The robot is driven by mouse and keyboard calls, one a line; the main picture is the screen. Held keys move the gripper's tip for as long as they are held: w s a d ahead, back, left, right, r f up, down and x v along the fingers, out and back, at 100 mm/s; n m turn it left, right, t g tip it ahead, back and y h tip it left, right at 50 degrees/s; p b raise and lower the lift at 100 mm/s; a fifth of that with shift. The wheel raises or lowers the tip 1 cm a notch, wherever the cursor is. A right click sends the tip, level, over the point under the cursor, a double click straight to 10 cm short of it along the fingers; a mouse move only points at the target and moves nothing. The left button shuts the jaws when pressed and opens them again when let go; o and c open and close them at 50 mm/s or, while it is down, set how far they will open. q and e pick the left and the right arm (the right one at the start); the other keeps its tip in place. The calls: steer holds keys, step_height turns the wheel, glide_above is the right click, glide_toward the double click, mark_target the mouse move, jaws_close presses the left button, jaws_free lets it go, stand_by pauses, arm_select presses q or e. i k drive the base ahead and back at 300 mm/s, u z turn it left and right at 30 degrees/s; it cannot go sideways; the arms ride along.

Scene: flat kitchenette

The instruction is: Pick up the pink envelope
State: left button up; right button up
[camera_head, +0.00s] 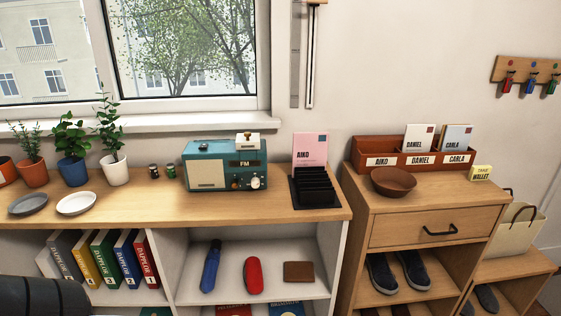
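The pink envelope (310,148) stands upright in the black letter rack (315,191), in its rear part. It bears the name AIKO and a small dark stamp. Its lower part is hidden by the rack. The rack sits at the right end of the long wooden shelf top. Neither of my grippers shows in the head view.
The teal radio (225,165) stands left of the rack. Right of it, a higher cabinet holds a brown bowl (393,181) and a labelled letter box (420,168) with white and blue envelopes. Potted plants (72,168) and two small plates (76,204) are at left.

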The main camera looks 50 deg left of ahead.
mark_target(310, 148)
steer(key=u, duration=1.55)
